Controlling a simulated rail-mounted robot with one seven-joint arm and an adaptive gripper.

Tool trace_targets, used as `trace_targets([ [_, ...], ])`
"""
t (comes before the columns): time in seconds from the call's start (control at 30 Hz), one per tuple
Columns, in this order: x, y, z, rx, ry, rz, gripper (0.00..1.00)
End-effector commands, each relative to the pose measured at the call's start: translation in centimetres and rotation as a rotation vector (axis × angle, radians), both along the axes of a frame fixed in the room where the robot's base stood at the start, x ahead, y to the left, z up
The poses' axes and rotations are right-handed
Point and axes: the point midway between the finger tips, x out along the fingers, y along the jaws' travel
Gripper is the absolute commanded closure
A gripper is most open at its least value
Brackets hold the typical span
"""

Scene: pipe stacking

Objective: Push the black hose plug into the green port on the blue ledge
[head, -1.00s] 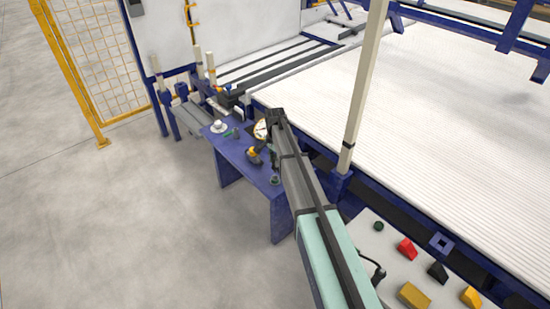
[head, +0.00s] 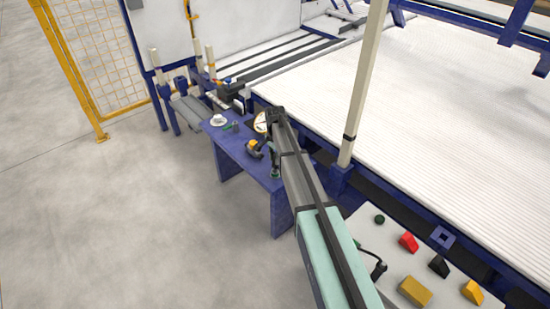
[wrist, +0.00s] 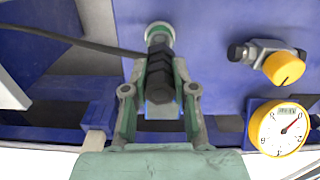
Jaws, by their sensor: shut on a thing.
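The black hose plug (wrist: 160,80) lies between the two green fingers of my gripper (wrist: 160,95) in the wrist view. My gripper is shut on it. A black hose (wrist: 75,40) runs off to the left. The round green port with a pale ring (wrist: 158,30) is on the blue ledge (wrist: 215,35), just beyond the plug's far end. The plug overlaps the port's near edge in this view, and I cannot tell whether it has entered.
A yellow-knobbed valve (wrist: 280,65) and a yellow-rimmed gauge (wrist: 280,128) stand right of my gripper in the wrist view. A pale post (head: 362,90) rises right of my arm.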

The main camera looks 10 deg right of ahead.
Motion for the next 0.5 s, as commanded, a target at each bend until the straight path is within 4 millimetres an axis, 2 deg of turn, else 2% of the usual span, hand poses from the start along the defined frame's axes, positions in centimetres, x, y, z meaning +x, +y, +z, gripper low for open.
trace_targets([
  [0.5, 0.01, 0.01, -1.07, 0.000, 0.000, 0.000, 1.00],
])
